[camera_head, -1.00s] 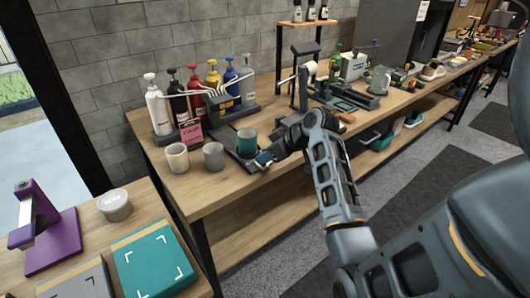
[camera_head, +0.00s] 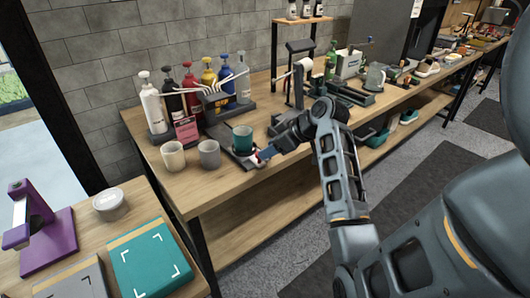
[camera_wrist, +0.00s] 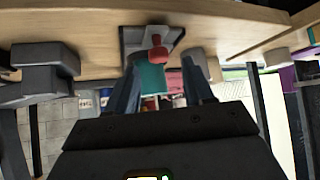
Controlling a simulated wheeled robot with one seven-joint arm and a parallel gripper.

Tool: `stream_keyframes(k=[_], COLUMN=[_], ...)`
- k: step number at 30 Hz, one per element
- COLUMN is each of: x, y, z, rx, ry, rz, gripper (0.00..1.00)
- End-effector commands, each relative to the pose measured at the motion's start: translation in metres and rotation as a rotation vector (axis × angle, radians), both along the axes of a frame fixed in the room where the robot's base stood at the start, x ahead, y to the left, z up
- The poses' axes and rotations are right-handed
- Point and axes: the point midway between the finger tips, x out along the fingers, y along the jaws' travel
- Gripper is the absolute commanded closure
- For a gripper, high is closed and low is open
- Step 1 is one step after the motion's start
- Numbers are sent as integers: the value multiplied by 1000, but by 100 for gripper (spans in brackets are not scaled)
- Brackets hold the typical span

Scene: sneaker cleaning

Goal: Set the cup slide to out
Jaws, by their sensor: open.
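The teal cup (camera_head: 243,138) stands upright on the dark cup slide (camera_head: 247,164), which sits below the pump bottles near the bench's front edge. In the wrist view the picture is upside down; the slide's plate (camera_wrist: 132,36) carries a red knob (camera_wrist: 157,52) at its front, and the cup (camera_wrist: 150,76) shows behind it. My gripper (camera_head: 261,154) is at the front of the slide, its fingers open. In the wrist view my gripper (camera_wrist: 158,92) has one finger on each side of the cup and knob, with gaps visible. I cannot tell how far the slide is out.
A cream cup (camera_head: 173,156) and a grey cup (camera_head: 209,153) stand left of the slide. A black stand (camera_head: 299,85) is to the right. The bench's front strip is clear.

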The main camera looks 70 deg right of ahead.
Motion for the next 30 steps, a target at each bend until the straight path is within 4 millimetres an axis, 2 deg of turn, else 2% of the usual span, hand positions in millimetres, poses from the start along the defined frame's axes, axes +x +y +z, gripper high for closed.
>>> stream_keyframes(k=[3,9,30], x=[-14,-26,-27], y=[2,4,7], z=[13,26,25], rx=[-3,-1,2], ry=[0,1,2], rz=[-1,1,-1], gripper=[48,48,48])
